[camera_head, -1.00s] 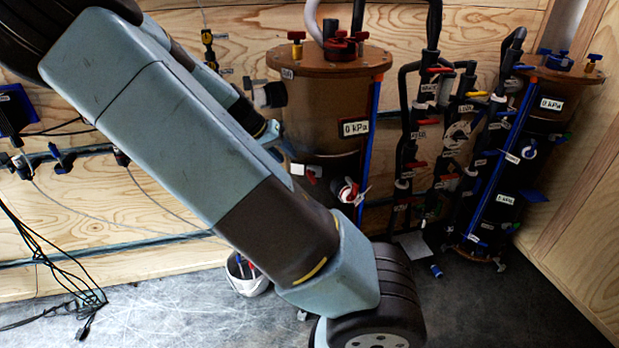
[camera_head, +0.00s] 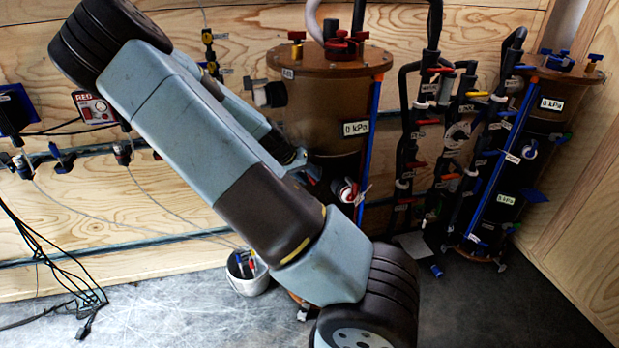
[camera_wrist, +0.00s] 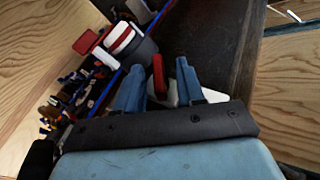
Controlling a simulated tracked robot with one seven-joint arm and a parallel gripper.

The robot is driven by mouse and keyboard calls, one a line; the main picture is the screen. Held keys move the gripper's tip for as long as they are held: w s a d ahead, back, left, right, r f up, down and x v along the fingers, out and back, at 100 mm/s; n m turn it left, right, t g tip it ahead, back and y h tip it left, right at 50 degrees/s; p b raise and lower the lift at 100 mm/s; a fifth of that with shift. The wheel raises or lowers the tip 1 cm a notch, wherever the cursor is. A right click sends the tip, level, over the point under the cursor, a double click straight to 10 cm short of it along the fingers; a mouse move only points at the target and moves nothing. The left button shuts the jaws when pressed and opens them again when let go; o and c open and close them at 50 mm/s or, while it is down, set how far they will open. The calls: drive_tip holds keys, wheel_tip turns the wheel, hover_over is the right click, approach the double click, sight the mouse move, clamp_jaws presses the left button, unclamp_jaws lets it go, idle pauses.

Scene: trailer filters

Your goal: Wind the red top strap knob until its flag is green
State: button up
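A narrow red knob (camera_wrist: 158,76) shows between my fingertips in the wrist view, with a gap on each side. A white piece (camera_wrist: 212,96) lies behind and beside the right finger, partly hidden; I cannot tell if it is the flag, and I see no green there. My gripper (camera_wrist: 157,80) is open, its two blue fingers pointing at the dark tank wall. In the head view my gripper (camera_head: 311,170) is at the left side of the large brown tank (camera_head: 330,105), where it and my arm hide the knob.
A red and white round fitting (camera_wrist: 118,38) is close by on the tank; the head view shows it too (camera_head: 346,191). Dark pipes with red handles (camera_head: 420,120) and a second tank (camera_head: 515,165) stand to the right. A white bucket (camera_head: 247,281) is on the floor below.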

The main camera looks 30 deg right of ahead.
drive_tip(key=shift+d+f, duration=0.25)
drive_tip(key=shift+f, duration=0.05)
clamp_jaws()
idle(0.3)
